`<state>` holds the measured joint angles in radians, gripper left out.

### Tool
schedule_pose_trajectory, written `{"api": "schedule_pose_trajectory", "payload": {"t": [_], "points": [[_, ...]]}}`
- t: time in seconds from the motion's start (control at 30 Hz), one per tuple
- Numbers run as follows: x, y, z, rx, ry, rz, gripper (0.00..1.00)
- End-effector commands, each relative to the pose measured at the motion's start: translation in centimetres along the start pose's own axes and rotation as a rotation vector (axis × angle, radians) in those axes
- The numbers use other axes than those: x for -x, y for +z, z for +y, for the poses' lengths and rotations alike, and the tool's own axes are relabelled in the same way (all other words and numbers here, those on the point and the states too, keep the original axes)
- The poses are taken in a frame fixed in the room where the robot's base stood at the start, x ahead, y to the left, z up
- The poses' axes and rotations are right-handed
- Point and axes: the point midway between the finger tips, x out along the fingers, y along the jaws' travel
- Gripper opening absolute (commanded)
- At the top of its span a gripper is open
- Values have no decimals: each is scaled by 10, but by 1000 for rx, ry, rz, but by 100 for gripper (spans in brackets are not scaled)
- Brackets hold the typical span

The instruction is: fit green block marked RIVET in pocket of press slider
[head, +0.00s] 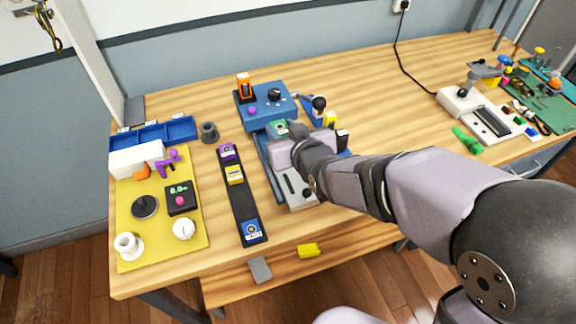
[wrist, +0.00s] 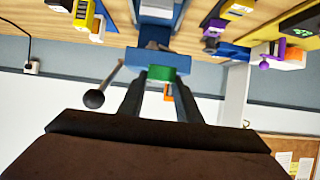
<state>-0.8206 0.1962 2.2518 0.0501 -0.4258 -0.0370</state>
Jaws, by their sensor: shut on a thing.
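The green block (wrist: 168,71) is between the two dark fingers of my gripper (wrist: 164,78) in the wrist view. My gripper is shut on it, and its RIVET marking cannot be read. In the head view, green shows at the block (head: 277,129), just past my gripper (head: 284,138). The blue press (head: 268,106) stands behind it, with a black knob and a purple button on top. My gripper is over the press's slide track (head: 264,160). The slider and its pocket are largely hidden by my wrist, so I cannot tell whether the block touches the pocket.
A black strap (head: 242,203) with several marked blocks lies to the left. Further left are a yellow mat (head: 130,222) and a blue tray (head: 185,128). A lever with a black ball (head: 319,102) stands right of the press. Clear wood lies further right.

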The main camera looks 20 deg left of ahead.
Motion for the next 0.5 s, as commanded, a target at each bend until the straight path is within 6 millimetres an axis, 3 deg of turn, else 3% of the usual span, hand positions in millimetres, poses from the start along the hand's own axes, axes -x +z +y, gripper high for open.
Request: {"api": "schedule_pose_trajectory", "payload": {"t": [0.1, 0.33, 0.5], "points": [[1, -5, 15, -5, 9, 5, 0], [1, -6, 22, -5, 10, 3, 0], [-6, 10, 22, -6, 9, -2, 0]]}}
